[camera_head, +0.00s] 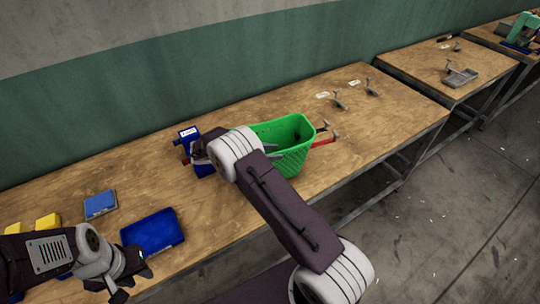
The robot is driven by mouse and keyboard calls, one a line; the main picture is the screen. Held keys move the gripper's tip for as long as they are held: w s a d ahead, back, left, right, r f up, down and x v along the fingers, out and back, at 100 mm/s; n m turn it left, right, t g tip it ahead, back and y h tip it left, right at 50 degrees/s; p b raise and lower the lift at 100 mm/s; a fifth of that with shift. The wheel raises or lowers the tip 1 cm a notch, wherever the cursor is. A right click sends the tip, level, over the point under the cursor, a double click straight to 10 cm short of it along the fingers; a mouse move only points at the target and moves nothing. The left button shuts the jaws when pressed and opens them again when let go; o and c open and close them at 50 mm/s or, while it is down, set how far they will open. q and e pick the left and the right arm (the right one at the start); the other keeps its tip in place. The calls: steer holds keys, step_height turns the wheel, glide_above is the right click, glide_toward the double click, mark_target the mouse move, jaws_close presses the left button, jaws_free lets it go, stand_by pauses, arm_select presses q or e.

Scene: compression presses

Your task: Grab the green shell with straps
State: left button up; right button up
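A green basket-like shell (294,161) with perforated sides stands on the wooden table, open at the top. Its left part is hidden behind my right arm, and I cannot make out straps on it. My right gripper (199,152) is left of the green shell, close beside a small blue device (187,136). My own wrist hides much of this gripper, so its opening and any hold cannot be told. My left gripper (133,284) is at the table's front edge at the lower left, with its fingers apart and nothing visible between them.
A dark blue box (152,231), a lighter blue box (100,204) and yellow pieces (47,222) lie on the left. Red-handled tools (325,140) lie right of the shell. Small clamps (339,101) stand farther back. A second table (425,62) holds a grey tray (460,77).

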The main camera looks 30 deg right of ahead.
jaws_close()
stand_by(1.4)
